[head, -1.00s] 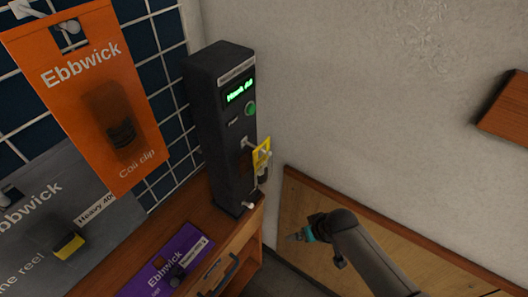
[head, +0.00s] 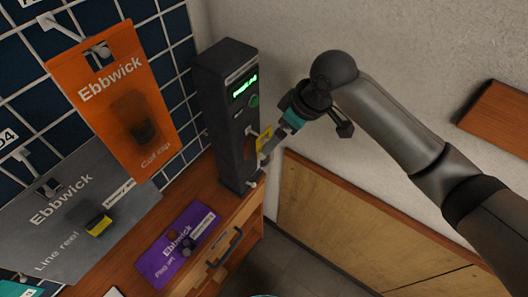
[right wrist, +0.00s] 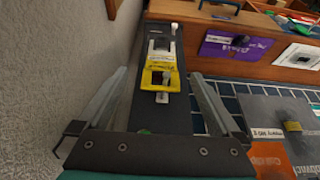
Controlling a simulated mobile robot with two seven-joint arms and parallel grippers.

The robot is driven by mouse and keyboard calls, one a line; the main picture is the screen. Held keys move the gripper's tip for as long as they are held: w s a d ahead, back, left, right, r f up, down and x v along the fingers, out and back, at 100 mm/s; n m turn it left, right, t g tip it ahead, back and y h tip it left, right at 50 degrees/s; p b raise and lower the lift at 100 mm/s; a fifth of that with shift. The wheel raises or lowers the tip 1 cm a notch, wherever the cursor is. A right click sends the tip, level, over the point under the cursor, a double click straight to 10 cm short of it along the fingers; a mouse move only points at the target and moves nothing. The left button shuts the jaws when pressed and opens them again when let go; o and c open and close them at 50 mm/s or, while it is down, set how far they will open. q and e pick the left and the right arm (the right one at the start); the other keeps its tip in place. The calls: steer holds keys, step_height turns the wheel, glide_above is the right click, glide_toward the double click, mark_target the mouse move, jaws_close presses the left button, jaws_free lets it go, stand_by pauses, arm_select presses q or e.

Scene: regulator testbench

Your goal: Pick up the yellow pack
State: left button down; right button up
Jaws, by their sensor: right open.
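The yellow pack (head: 264,138) hangs on a small peg on the front of a dark upright testbench unit (head: 222,120). In the right wrist view the yellow pack (right wrist: 153,78) lies between my finger lines, with a pale part beyond its yellow band. My right gripper (head: 272,147) has come in from the right, with its fingers close to the pack and partly covering it. In the right wrist view my right gripper (right wrist: 160,76) is open, with one finger on each side of the unit. Contact with the pack cannot be told. My left gripper is not in view.
An orange card pack (head: 120,105) and a grey line reel pack (head: 75,215) hang on the tiled rack at left. A purple pack (head: 178,245) lies on the wooden counter (head: 112,262). A plain wall stands behind; a wooden panel (head: 345,225) is below right.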

mark_target(261, 162)
steer(key=shift+a+b+x, duration=0.1)
steer(key=shift+b+x, duration=0.2)
steer(key=shift+x, duration=2.35)
steer(key=shift+a+b+x, duration=0.15)
steer(key=shift+b+x, duration=0.15)
steer(key=shift+x, duration=2.3)
steer(key=shift+c, duration=0.2)
steer(key=shift+r, duration=0.1)
steer(key=c, duration=1.4)
steer(key=shift+r, duration=0.1)
